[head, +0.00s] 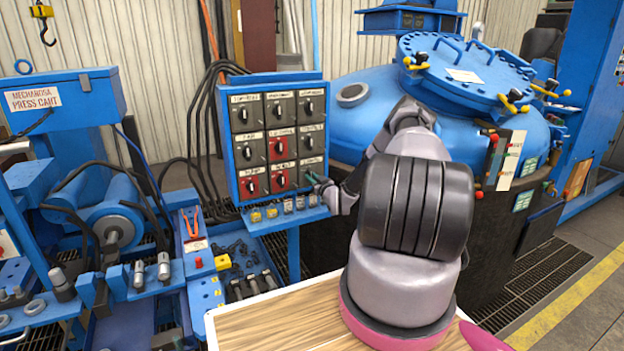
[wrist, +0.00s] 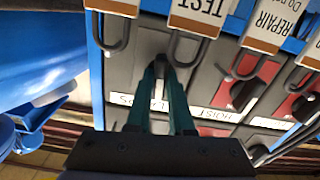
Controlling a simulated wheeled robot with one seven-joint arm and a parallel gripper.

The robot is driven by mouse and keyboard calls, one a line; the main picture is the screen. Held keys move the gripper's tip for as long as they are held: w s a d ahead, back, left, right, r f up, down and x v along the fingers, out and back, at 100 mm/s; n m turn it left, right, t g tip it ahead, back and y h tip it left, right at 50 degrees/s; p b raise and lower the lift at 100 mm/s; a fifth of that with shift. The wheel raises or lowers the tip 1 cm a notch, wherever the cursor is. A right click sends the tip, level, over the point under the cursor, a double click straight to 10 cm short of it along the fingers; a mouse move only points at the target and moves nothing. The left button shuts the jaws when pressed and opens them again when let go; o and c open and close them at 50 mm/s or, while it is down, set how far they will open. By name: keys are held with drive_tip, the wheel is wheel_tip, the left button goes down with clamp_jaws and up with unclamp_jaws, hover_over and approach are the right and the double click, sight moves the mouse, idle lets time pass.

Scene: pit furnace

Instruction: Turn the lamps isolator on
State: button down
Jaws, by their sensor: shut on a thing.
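The blue switch panel (head: 236,160) stands left of centre in the head view and carries rows of black rotary knobs on grey and red plates. The lamps isolator is the grey plate at its bottom right (head: 312,168). In the wrist view its label (wrist: 150,103) is upside down and partly covered by my fingers. My gripper (head: 318,180) is at that plate. In the wrist view its two teal fingers (wrist: 169,66) are closed on the lamps knob, which they mostly hide. The direction the knob points cannot be told.
A red plate with the hoist knob (wrist: 243,94) is beside. A blue furnace vessel (head: 375,110) stands behind my arm, and a wooden tabletop (head: 270,320) is in front.

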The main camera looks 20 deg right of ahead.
drive_tip(key=shift+f+m, duration=0.1)
drive_tip(key=shift+m, duration=0.5)
drive_tip(key=c, duration=1.1)
unclamp_jaws()
drive_tip(key=s, duration=1.1)
drive_tip(key=shift+d, duration=0.2)
drive_tip(key=shift+w, duration=0.1)
